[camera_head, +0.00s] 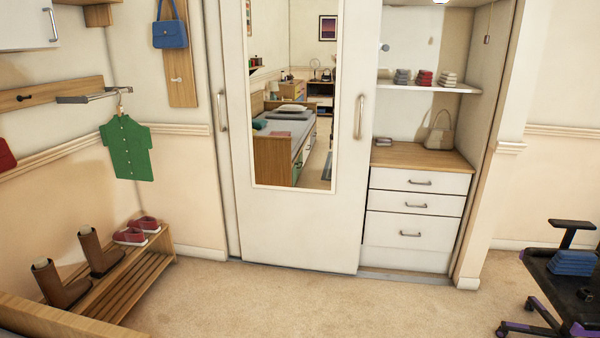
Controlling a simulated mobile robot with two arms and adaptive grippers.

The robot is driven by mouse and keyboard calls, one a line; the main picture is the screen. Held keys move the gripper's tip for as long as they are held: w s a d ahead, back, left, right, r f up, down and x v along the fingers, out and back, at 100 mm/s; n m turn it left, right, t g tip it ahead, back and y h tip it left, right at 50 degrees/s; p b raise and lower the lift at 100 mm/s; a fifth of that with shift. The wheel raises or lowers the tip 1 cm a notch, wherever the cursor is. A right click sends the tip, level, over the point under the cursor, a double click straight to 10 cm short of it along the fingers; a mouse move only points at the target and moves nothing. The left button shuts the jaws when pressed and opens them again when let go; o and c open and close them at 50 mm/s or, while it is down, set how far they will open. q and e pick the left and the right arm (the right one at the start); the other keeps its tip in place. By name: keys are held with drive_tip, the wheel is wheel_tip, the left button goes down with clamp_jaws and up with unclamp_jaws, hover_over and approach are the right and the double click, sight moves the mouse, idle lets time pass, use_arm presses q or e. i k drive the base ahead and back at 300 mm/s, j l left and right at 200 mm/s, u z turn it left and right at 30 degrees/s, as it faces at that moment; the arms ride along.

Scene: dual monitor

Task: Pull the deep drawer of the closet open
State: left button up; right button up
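The closet stands ahead, and its right section is open to view. A white chest of drawers with a wooden top (425,157) sits inside it. Two shallow drawers, the top one (395,180) and the middle one (395,203), lie above the taller deep drawer (386,230). The deep drawer is shut and has a short metal handle (410,234) near its middle. The white sliding door with a mirror (300,225) stands directly left of the drawers. Neither of my grippers is in view.
Carpet (300,300) in front of the closet is clear. An office chair (570,280) with folded blue cloth stands at the right. A wooden shoe bench (125,285) with boots and red shoes is at the left. A beige handbag (438,135) stands on the chest.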

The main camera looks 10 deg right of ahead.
sight(384, 228)
drive_tip(key=i+l, duration=0.4)
drive_tip(key=i, duration=0.15)
drive_tip(key=i+l, duration=0.4)
drive_tip(key=i, duration=0.15)
drive_tip(key=i+l+z, duration=0.1)
drive_tip(key=i+l, duration=0.3)
drive_tip(key=i, duration=0.15)
